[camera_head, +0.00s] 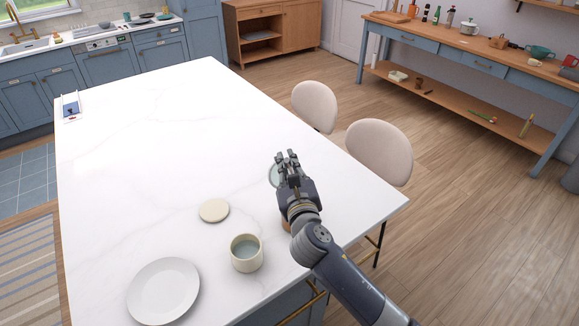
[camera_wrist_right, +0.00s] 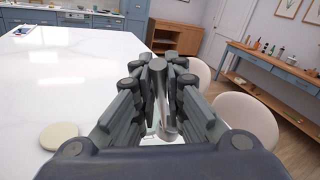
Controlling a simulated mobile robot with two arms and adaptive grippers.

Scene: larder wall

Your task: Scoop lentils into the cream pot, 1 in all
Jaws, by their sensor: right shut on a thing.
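The cream pot (camera_head: 246,254) stands open and upright near the front edge of the white counter; its inside looks grey-green and I see no lentils in it. My right gripper (camera_head: 288,156) is above the counter, behind and to the right of the pot. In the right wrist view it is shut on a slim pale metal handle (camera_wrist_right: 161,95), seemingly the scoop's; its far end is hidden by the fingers. A pale green round rim (camera_head: 273,175) shows partly behind the gripper; its contents are hidden. No lentils are visible. My left gripper is out of view.
A cream round lid (camera_head: 214,210) lies flat behind the pot; it also shows in the wrist view (camera_wrist_right: 59,136). A white plate (camera_head: 163,291) lies at the front left. A brown thing (camera_head: 285,226) is mostly hidden under my right arm. The counter's far half is largely clear.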

